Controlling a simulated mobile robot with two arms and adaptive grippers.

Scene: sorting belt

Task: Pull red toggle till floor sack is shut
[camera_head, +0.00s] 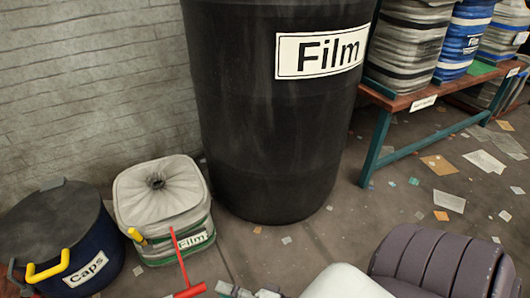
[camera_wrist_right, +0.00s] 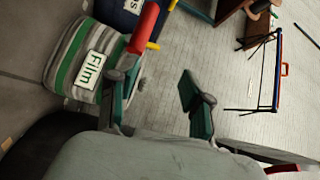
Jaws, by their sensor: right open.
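The floor sack (camera_head: 127,205), striped white and green and labelled Film, stands on the floor at the lower left of the head view. Its pale top is gathered to a small dark opening in the middle. A red cord (camera_head: 178,255) runs from its front to the red toggle (camera_head: 190,291) at the bottom edge. The right wrist view shows the sack (camera_wrist_right: 64,45) and the toggle (camera_wrist_right: 145,28). My right gripper (camera_head: 245,292) is open and empty beside the toggle. One finger is close to the toggle's end; contact cannot be told. My left gripper is out of view.
A dark blue Caps bin (camera_head: 100,265) with yellow handles stands left of the sack. A tall black Film barrel (camera_head: 265,150) stands behind, to the right. A bench (camera_head: 400,103) with bundled sacks is at upper right. Scraps litter the floor at right.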

